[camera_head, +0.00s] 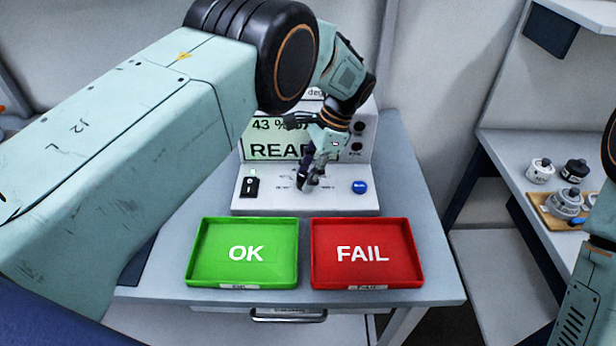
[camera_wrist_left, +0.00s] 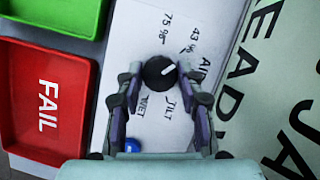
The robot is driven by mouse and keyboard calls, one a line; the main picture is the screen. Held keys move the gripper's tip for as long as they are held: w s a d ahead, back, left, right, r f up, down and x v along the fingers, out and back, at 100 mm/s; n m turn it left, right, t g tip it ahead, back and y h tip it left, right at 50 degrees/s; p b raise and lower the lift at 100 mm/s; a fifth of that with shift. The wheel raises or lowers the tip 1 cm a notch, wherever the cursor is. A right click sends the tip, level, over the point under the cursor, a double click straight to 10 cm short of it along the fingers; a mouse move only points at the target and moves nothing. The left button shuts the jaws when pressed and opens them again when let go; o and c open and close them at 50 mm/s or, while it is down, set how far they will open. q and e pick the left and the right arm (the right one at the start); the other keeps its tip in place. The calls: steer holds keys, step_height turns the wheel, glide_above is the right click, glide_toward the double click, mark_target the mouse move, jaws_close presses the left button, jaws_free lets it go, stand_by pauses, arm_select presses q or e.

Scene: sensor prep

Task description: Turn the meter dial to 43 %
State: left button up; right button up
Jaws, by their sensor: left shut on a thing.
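The meter (camera_head: 260,196) stands on the table behind the trays, its screen (camera_head: 262,150) reading "43 %" on the top line and a partly covered "READ…" below. The black dial (camera_wrist_left: 160,72) with a white pointer line shows in the left wrist view, among labels including "43 %" and "75 %". The pointer line lies between the dial's centre and its edge on the "43 %" and "AIR" side. My left gripper (camera_head: 308,184) reaches down onto the dial, its fingers (camera_wrist_left: 160,78) on both sides of it, shut on it. The right gripper is out of view.
A green OK tray (camera_head: 204,270) and a red FAIL tray (camera_head: 408,272) sit in front of the meter. A blue button (camera_head: 359,187) and a black switch (camera_head: 251,187) flank the dial. Jars (camera_head: 540,171) stand on the right-hand shelf.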

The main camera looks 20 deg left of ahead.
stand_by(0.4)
arm_select(q)
steer(key=o, duration=1.2)
steer(key=v, duration=1.2)
steer(key=shift+a+r, duration=0.1)
